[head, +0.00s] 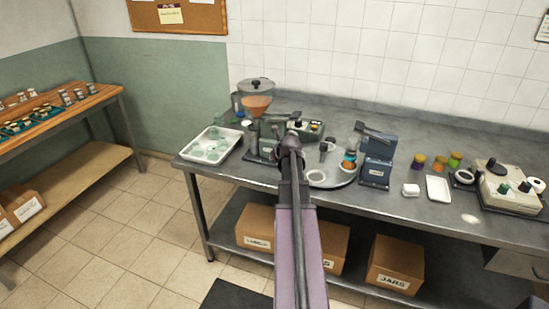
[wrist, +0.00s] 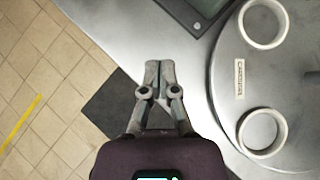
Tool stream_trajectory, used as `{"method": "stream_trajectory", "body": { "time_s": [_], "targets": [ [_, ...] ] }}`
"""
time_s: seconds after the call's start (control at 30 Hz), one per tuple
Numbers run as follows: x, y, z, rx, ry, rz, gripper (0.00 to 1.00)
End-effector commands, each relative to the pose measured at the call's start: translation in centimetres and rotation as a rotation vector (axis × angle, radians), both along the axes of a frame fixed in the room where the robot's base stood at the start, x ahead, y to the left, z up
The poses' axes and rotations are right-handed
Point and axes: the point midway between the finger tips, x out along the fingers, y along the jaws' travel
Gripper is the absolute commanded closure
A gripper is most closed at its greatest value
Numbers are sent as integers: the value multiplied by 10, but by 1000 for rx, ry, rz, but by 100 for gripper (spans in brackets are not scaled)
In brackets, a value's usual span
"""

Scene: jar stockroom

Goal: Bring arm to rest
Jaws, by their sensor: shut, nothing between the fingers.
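My gripper (wrist: 159,70) shows in the wrist view with its two fingers together and nothing between them. It is over the front edge of the steel bench (wrist: 120,30), left of a round grey plate (wrist: 225,75), and appears apart from it. In the head view my arm reaches up from the bottom middle to the bench. The gripper itself cannot be made out clearly there.
The round plate carries white rings (wrist: 242,133) and a label (wrist: 239,78). On the bench stand a white tray (head: 238,150), a blue device (head: 376,165), several jars and a cream machine (head: 510,190). Boxes (head: 395,262) sit below. A wooden shelf (head: 75,110) is left; floor between is clear.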

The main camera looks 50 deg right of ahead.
Motion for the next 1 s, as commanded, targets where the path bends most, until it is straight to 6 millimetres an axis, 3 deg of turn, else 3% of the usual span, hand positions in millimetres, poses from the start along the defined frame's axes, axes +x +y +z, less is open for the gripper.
{"method": "stream_trajectory", "body": {
  "time_s": [0.67,0.87,1.0],
  "targets": [
    [1,3,0,-3,3,8,100],
    [10,25,-3,-50,46,103,100],
    [21,61,-8,-126,113,261,100]
  ]
}}
